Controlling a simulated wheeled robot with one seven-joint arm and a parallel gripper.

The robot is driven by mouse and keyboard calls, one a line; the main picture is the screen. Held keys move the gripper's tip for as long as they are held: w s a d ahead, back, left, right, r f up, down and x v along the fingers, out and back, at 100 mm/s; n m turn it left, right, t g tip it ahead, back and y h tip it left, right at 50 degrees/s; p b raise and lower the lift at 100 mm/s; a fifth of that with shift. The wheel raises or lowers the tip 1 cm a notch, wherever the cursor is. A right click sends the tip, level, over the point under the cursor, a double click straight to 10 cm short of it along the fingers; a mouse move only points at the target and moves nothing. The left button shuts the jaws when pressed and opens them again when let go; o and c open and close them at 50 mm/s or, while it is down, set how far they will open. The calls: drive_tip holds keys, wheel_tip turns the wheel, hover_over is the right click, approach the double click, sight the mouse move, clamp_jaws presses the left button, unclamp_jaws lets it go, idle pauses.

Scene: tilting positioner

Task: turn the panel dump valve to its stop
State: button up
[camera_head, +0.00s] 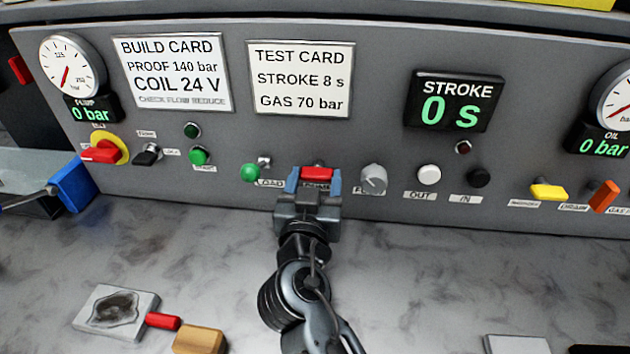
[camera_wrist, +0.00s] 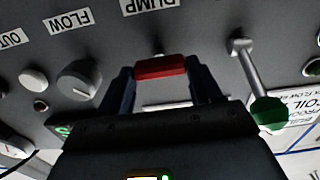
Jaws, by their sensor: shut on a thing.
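The dump valve's red handle (camera_head: 318,173) is on the grey panel, low and just left of the middle in the head view. My gripper (camera_head: 314,181) is shut on this handle, with one blue finger on each side of it. In the wrist view the red handle (camera_wrist: 160,68) lies roughly level across the space between the fingers of my gripper (camera_wrist: 163,78). The label DUMP shows upside down above it there. The valve's stem is mostly hidden behind the handle, and the stop cannot be made out.
A green-knobbed lever (camera_head: 250,172) stands close left of my gripper, and the grey flow knob (camera_head: 373,179) close right. The white OUT button (camera_head: 429,175) is farther right. A grey block (camera_head: 90,318) and a red-and-tan tool (camera_head: 198,340) lie on the bench.

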drive_tip(key=shift+n, duration=0.3)
drive_tip(key=n+b, duration=0.1)
drive_tip(key=n, duration=0.2)
drive_tip(key=shift+n, duration=0.4)
drive_tip(key=n, duration=0.4)
drive_tip(key=shift+a+n, duration=0.1)
drive_tip(key=shift+n, duration=0.2)
drive_tip(key=n+p, duration=0.1)
drive_tip(key=n, duration=0.4)
drive_tip(key=shift+a, duration=0.1)
drive_tip(key=shift+f+n+p, duration=0.15)
drive_tip(key=shift+n+p, duration=0.65)
drive_tip(key=shift+n, duration=1)
drive_tip(key=o, duration=1.1)
drive_tip(key=shift+c, duration=0.2)
drive_tip(key=shift+s, duration=0.1)
